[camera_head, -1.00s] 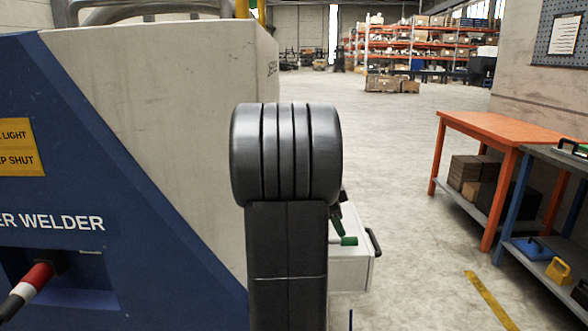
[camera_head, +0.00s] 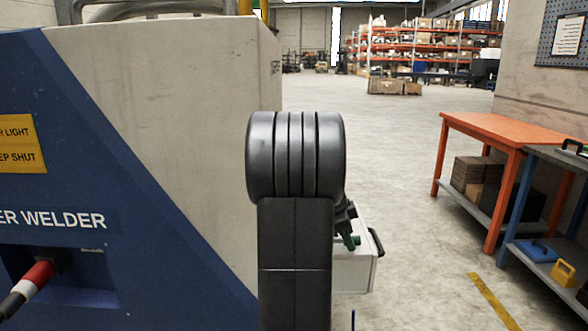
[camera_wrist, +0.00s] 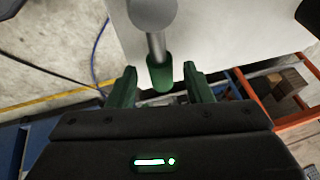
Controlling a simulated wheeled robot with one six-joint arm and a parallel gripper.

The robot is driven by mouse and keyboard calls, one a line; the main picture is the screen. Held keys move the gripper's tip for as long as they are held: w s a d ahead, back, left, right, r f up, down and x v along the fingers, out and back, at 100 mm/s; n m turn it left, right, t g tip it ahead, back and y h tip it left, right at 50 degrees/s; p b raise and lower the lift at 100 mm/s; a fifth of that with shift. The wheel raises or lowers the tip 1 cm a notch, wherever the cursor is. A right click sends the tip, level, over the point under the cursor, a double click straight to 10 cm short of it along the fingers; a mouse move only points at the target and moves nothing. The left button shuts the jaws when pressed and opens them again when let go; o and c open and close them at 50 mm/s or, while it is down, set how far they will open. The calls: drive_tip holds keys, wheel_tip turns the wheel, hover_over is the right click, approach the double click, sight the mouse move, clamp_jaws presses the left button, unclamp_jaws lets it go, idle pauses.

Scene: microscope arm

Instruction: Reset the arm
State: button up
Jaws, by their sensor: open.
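In the wrist view a short metal rod (camera_wrist: 157,45) with a pale round base and a green end (camera_wrist: 160,74) stands out from a white surface. My gripper (camera_wrist: 160,68) is open, with one green finger on each side of the green end. Gaps show on both sides, and nothing is clamped. In the head view my dark arm hides most of this spot. A white box (camera_head: 353,272) with a dark handle shows to its right, and a small green part (camera_head: 351,242) shows in front of the box. I cannot tell there whether that is a finger or the rod's end.
A large blue and white welder cabinet (camera_head: 110,230) fills the left, with a red-ended plug (camera_head: 38,274). An orange table (camera_head: 505,128) and a grey bench (camera_head: 560,160) stand at the right. Open floor (camera_head: 430,200) with a yellow line lies between.

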drive_tip(key=p+v, duration=0.3)
drive_tip(key=v, duration=1)
drive_tip(key=b+x, duration=0.3)
drive_tip(key=x, duration=1)
drive_tip(key=shift+d+f, duration=0.1)
drive_tip(key=shift+f, duration=0.3)
drive_tip(key=shift+w+r+n+p, duration=0.25)
drive_tip(key=shift+r+n+p, duration=0.05)
drive_tip(key=shift+w+f+n+t+p, duration=0.1)
drive_tip(key=shift+w+n+t+p, duration=0.2)
drive_tip(key=shift+n+t, duration=0.15)
